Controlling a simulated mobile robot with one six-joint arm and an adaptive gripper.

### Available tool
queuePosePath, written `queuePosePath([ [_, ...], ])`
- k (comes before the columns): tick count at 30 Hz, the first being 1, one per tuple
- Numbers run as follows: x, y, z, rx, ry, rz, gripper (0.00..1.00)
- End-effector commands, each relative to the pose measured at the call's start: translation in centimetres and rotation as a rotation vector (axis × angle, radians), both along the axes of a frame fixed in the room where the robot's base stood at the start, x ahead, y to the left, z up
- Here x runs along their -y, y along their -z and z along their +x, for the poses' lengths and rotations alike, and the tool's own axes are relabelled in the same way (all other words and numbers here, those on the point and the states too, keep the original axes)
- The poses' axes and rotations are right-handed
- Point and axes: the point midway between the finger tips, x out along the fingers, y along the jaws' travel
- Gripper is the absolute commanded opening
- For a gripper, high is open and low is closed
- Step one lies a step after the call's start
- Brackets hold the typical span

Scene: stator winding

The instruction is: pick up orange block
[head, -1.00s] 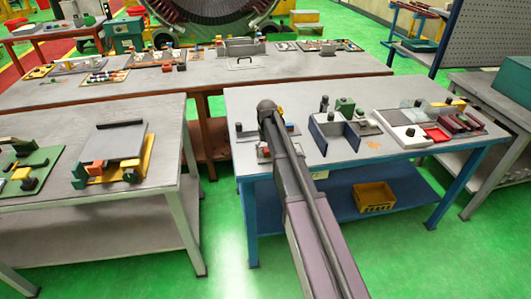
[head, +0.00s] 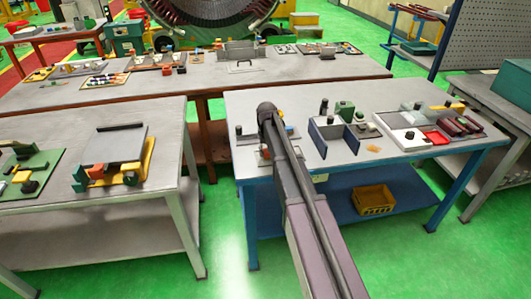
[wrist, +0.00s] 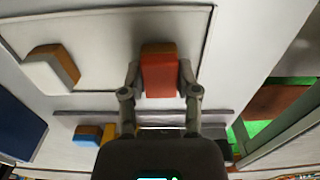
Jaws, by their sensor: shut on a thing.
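The orange block (wrist: 158,75) shows in the wrist view between the two fingers of my gripper (wrist: 159,82). The fingers touch its left and right sides, so the gripper is shut on it. The block has a darker, brownish end face. It is over or on a pale plate (wrist: 110,42) with a dark border; I cannot tell whether it touches the plate. In the head view my arm reaches to the left end of the blue-legged table (head: 235,100), and it hides the gripper and the held block.
A white and brown block (wrist: 52,70) lies left of the gripper in the wrist view. A blue block (wrist: 87,133) is nearer, at lower left. In the head view a dark blue angled fixture (head: 326,138) stands right of the arm. A yellow bin (head: 374,199) sits on the lower shelf.

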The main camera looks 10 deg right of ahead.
Motion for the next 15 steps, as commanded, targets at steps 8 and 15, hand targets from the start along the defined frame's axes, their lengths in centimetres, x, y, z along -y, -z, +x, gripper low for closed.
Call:
queuePosePath([
  [8, 0.0, -2.4, 0.0, 0.0, 0.0, 0.0, 0.0],
  [15, 0.6, -3.3, -3.4, 0.0, 0.0, 0.0, 0.0],
])
